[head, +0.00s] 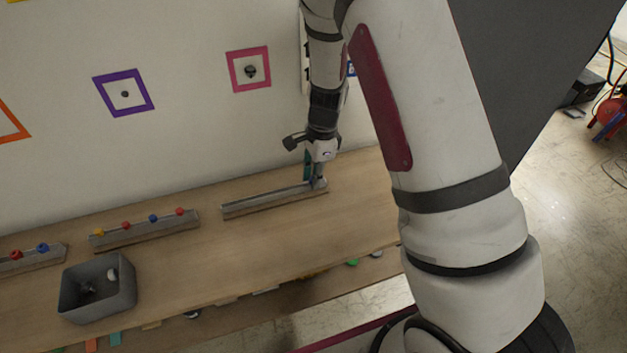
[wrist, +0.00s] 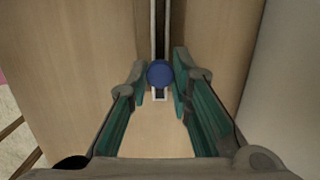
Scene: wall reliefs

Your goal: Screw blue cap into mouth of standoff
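The blue cap (wrist: 160,73) is round and sits at the near end of the narrow grey rail in the wrist view. My gripper (wrist: 160,76) points down with its teal-padded fingers on either side of the cap. The fingers look spread, and I cannot tell whether they touch it. In the head view, my gripper (head: 316,184) is low at the right end of the rail (head: 265,202), and the cap cannot be made out there. On the wall, a dark round fitting (head: 251,71) sits inside a pink frame and a smaller one (head: 125,93) inside a purple frame. Which is the standoff is unclear.
A second rail (head: 145,232) holds several coloured caps, and a third (head: 30,259) at far left holds red and blue ones. A grey bin (head: 97,304) with small parts stands on the wooden shelf (head: 230,262). My arm hides the right side.

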